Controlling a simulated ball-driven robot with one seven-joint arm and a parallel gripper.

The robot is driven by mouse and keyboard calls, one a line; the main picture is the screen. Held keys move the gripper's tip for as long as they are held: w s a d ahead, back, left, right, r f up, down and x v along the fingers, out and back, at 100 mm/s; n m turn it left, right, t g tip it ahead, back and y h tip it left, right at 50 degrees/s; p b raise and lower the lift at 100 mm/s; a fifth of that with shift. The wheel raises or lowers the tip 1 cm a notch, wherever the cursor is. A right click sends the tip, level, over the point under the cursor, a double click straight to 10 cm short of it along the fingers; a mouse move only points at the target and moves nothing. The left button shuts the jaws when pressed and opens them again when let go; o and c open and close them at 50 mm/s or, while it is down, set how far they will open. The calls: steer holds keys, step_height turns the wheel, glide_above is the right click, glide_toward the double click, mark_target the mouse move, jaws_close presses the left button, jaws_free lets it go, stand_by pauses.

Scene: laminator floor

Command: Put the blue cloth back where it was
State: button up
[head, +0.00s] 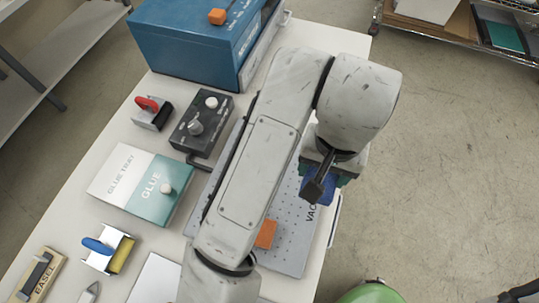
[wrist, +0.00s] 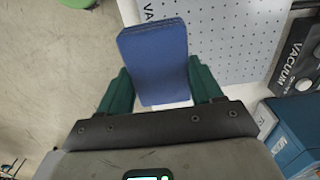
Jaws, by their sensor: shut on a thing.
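The blue cloth (wrist: 155,55) is a flat folded pad. It stands out between the two green fingers of my gripper (wrist: 160,78) in the wrist view. My gripper is shut on it. In the head view my gripper (head: 322,180) is over the right edge of the table, and only a part of the blue cloth (head: 326,197) shows below the wrist. The cloth overlaps the edge of the grey perforated vacuum plate (head: 293,243) in the picture. I cannot tell its height above the plate. My arm hides much of the plate.
An orange block (head: 266,233) lies on the plate. A black control box (head: 202,122), a red-handled tool (head: 152,112), a glue tray (head: 140,180), a blue-handled tool (head: 107,248) and an easel item (head: 38,276) stand left. A blue machine (head: 205,35) is behind. Floor is open right.

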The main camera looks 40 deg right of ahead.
steer(key=w+f, duration=0.2)
steer(key=w, duration=0.1)
steer(key=w+a+f+p, duration=0.1)
steer(key=w+f, duration=0.2)
steer(key=w, duration=0.1)
steer(key=w+f, duration=0.2)
steer(key=w, duration=0.1)
steer(key=shift+w+a+f+p, duration=0.2)
steer(key=shift+w+f+p, duration=0.05)
steer(key=shift+f+p, duration=0.05)
steer(key=shift+w+a+f, duration=0.1)
steer(key=shift+w+f, duration=0.4)
steer(key=shift+f, duration=1.75)
steer(key=shift+f, duration=0.1)
steer(key=o, duration=1)
step_height(320, 180, up, 12)
steer(key=shift+r, duration=0.15)
